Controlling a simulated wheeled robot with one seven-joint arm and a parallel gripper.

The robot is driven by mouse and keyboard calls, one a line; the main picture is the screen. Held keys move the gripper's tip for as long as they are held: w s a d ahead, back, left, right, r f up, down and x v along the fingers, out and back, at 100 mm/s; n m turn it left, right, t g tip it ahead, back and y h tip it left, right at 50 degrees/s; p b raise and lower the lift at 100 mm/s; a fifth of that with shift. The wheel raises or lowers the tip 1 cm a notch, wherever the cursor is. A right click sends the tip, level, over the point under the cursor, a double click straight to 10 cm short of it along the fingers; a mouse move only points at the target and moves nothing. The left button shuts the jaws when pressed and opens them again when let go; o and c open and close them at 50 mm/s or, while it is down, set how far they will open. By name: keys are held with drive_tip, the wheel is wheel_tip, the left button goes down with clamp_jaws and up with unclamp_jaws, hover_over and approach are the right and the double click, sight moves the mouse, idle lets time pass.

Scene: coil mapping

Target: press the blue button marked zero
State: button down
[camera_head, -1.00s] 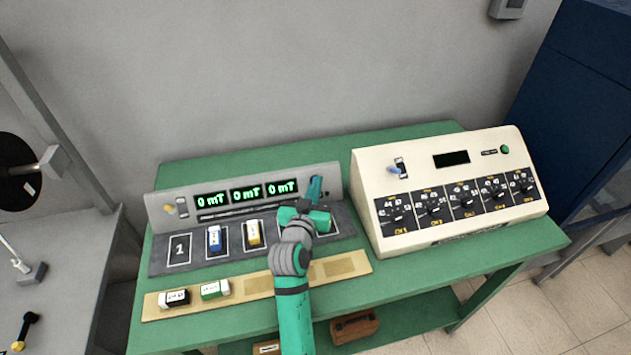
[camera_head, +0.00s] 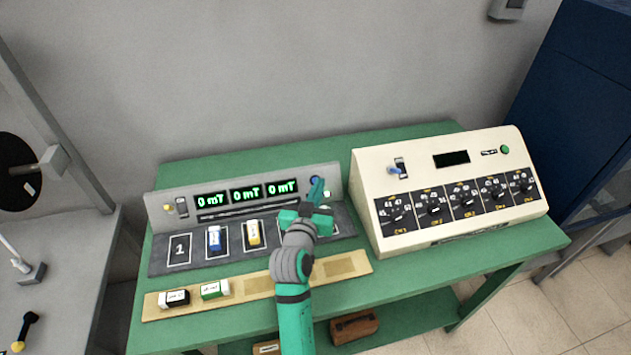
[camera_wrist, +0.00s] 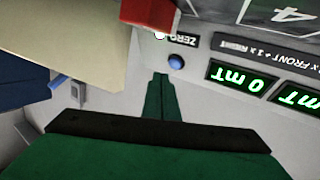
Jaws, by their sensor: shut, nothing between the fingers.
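The blue button (camera_wrist: 176,61) is a small dome on the grey panel, beside the printed label ZERO, in the wrist view. In the head view the button (camera_head: 314,180) shows just left of my fingertips, partly covered. My gripper (camera_wrist: 161,77) is shut and empty. Its fingertips appear a little below and left of the button in the wrist view, with a narrow strip of panel between. I cannot tell how far the tips stand off the panel. It also shows in the head view (camera_head: 319,184), reaching over the front of the console.
Green 0 mT displays (camera_head: 246,194) lie left of the button. A small white lamp (camera_wrist: 159,35) glows near the label. A red block (camera_wrist: 150,11) stands close by. The cream control box (camera_head: 377,232) is to the right. Blue and yellow blocks sit in console slots.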

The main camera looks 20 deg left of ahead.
drive_tip(key=shift+s+d+r, duration=0.55)
drive_tip(key=shift+s+r, duration=0.05)
drive_tip(key=shift+s, duration=0.15)
drive_tip(key=shift+s+d+r, duration=0.5)
drive_tip(key=shift+s+r, duration=0.05)
drive_tip(key=shift+s, duration=0.2)
drive_tip(key=shift+d, duration=0.1)
